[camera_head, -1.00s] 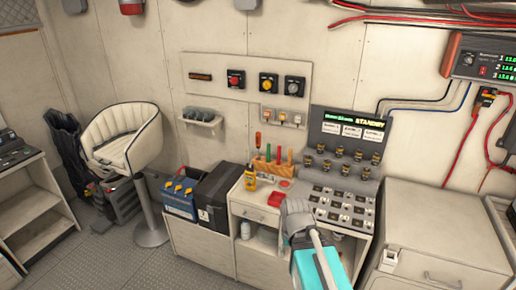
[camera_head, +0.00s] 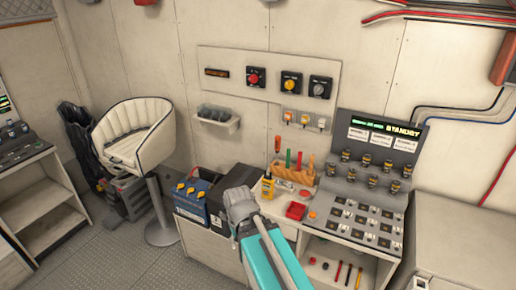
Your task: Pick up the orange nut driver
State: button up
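A wooden tool rack (camera_head: 292,171) stands at the back of the white bench, holding several upright tools. The tool at its left end has an orange-red handle (camera_head: 277,144) and stands higher than the others; it looks like the orange nut driver, but is too small to be sure. Green and red handles stand to its right. My gripper (camera_head: 238,197) is a grey shape at the end of my teal arm, left of and below the rack in the picture, apart from the handles. Its fingers are too indistinct to tell open from shut.
A yellow meter (camera_head: 268,187) and a red box (camera_head: 296,211) are on the bench before the rack. A sloped control console (camera_head: 365,215) stands right. A black case (camera_head: 229,188) and blue battery box (camera_head: 190,203) stand left. A white chair (camera_head: 134,137) is farther left.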

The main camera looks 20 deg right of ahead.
aim_at(278, 138)
jog(key=u, duration=0.15)
jog(key=i, duration=1.15)
jog(key=z, duration=0.7)
jog(key=i, duration=0.5)
jog(key=z, duration=0.4)
jog(key=k, duration=0.95)
jog(key=z, duration=0.15)
jog(key=i, duration=0.2)
jog(key=u, duration=0.05)
